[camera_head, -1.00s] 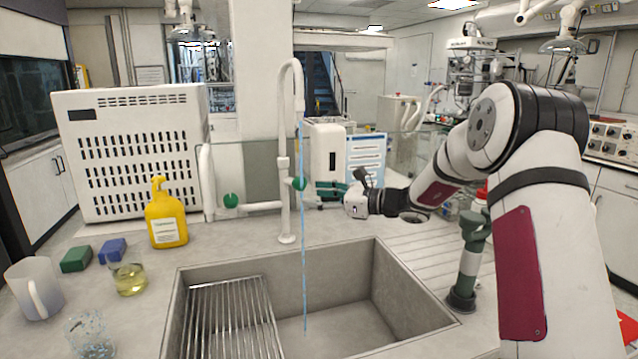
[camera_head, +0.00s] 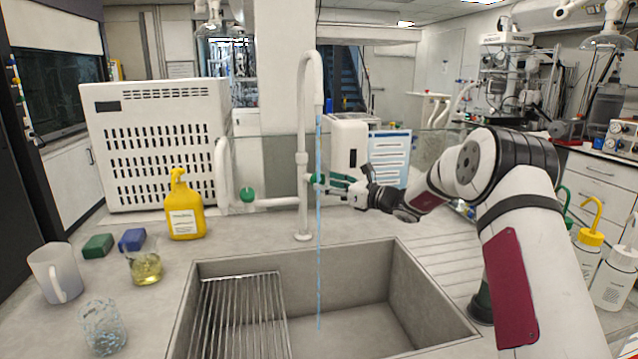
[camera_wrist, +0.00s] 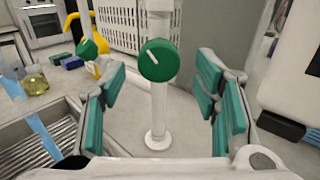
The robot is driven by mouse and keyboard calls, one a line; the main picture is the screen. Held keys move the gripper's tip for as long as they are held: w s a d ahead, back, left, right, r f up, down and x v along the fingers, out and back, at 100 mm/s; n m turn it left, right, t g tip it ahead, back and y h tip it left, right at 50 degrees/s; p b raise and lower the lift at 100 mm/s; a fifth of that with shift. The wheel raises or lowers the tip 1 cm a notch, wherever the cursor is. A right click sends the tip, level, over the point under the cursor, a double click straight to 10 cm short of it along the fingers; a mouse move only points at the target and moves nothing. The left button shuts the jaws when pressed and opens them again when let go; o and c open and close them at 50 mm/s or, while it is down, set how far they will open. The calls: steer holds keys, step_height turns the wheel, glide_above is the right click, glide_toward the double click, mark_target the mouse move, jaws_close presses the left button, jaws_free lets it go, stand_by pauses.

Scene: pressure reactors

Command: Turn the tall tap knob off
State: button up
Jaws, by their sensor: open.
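The tall white tap (camera_head: 303,140) stands behind the sink, and a thin blue stream of water (camera_head: 318,240) falls from its spout into the basin. Its green knob (camera_wrist: 159,60) faces the wrist camera, with a white mark slanting across it. In the head view the knob (camera_head: 315,180) sits on the right side of the tap's column. My gripper (camera_head: 335,185) points left at the knob, its fingers close to it. In the wrist view my gripper (camera_wrist: 160,100) is open, with teal pads on both sides and the knob between them, slightly above. I cannot tell contact.
A second green knob (camera_head: 247,194) is on the pipe to the left. The sink (camera_head: 420,290) has a wire rack (camera_head: 240,310). A yellow bottle (camera_head: 185,212), a beaker (camera_head: 145,268) and a mug (camera_head: 55,275) stand left. A white dispenser (camera_head: 349,145) stands behind my gripper.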

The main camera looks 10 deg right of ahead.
mark_target(321, 182)
steer(key=shift+x, duration=2.05)
steer(key=shift+c, duration=0.2)
steer(key=c, duration=1.1)
